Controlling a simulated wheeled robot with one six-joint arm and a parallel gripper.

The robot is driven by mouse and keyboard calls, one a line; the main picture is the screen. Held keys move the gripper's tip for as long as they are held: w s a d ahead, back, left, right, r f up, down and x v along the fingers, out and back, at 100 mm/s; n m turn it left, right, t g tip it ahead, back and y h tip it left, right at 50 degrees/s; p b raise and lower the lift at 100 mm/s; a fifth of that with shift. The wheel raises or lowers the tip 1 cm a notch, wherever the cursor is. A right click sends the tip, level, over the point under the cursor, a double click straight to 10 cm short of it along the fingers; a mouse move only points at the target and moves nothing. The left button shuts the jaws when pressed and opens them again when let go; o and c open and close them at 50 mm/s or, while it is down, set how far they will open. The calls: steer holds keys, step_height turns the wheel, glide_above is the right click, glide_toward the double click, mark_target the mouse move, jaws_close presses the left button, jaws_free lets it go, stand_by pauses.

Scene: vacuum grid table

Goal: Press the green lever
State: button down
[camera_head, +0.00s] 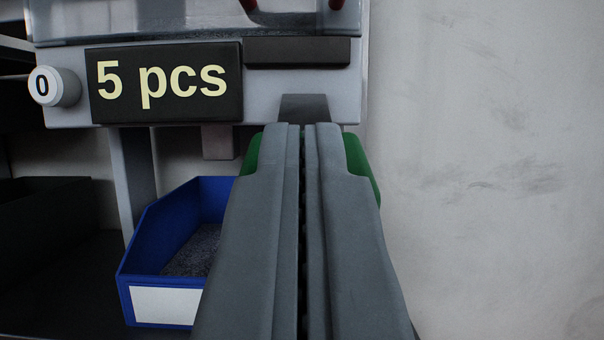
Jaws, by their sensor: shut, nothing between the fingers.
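My gripper (303,128) is shut, with its two grey fingers side by side and nothing between them. The green lever (362,170) shows on both sides of the fingertips, and its middle is hidden behind them. A dark grey piece (304,108) joins the machine just above the fingertips. The fingertips overlap the lever in the picture; I cannot tell whether they touch it.
The light grey machine front (215,136) carries a dark "5 pcs" sign (165,112) and a white knob marked 0 (55,87). A blue bin (145,252) with a white label stands below, partly hidden by my gripper. A bare wall (490,180) fills the right.

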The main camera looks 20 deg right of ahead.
steer(key=shift+w+d+f, duration=0.1)
steer(key=shift+w+f, duration=0.1)
steer(key=shift+f, duration=0.4)
steer(key=shift+w+d+f, duration=0.1)
steer(key=shift+w+f, duration=0.05)
steer(key=shift+f, duration=0.45)
steer(key=shift+w+f, duration=0.1)
steer(key=shift+f, duration=0.1)
step_height(320, 180, up, 4)
steer(key=s+r, duration=0.1)
steer(key=s, duration=0.2)
steer(key=s+a+f, duration=0.2)
steer(key=s+f, duration=0.4)
steer(key=f, duration=0.1)
steer(key=shift+a+f, duration=0.3)
steer(key=shift+a, duration=0.05)
